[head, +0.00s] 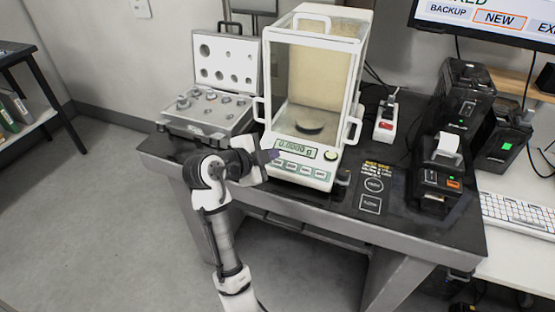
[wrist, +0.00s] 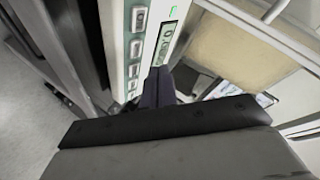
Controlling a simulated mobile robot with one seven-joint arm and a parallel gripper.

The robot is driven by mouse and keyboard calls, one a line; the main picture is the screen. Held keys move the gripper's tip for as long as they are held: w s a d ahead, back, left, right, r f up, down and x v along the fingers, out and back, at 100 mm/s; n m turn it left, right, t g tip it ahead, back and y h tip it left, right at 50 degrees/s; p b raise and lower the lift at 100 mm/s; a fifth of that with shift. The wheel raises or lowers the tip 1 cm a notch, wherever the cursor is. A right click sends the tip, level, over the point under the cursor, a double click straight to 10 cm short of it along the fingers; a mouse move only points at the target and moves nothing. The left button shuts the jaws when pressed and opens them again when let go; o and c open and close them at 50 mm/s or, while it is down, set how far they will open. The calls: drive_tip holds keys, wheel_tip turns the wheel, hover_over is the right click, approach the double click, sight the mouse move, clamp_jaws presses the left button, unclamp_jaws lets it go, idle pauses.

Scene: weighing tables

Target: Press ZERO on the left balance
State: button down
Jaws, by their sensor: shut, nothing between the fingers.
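One balance (head: 318,70) with a glass draft shield stands on the dark table. Its lit display (head: 297,153) reads 0.0000 g. A row of buttons (head: 299,169) lies below the display; their labels are too small to read. My gripper (head: 272,154) is shut and empty at the left end of the display, close to the front panel. In the wrist view the fingertips (wrist: 158,82) are beside the display and the button column (wrist: 134,60). I cannot tell whether they touch the panel. The gripper hides the panel's left end.
An open case of weights (head: 208,115) stands left of the balance. A red-and-white power strip (head: 386,118), a label printer (head: 440,170) and a marked mat (head: 372,190) are to the right. The table's front edge (head: 330,228) runs below the balance.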

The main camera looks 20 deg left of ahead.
drive_tip(key=r, duration=0.1)
drive_tip(key=s+r+p, duration=0.1)
drive_tip(key=r, duration=0.1)
drive_tip(key=shift+f, duration=0.1)
idle(0.7)
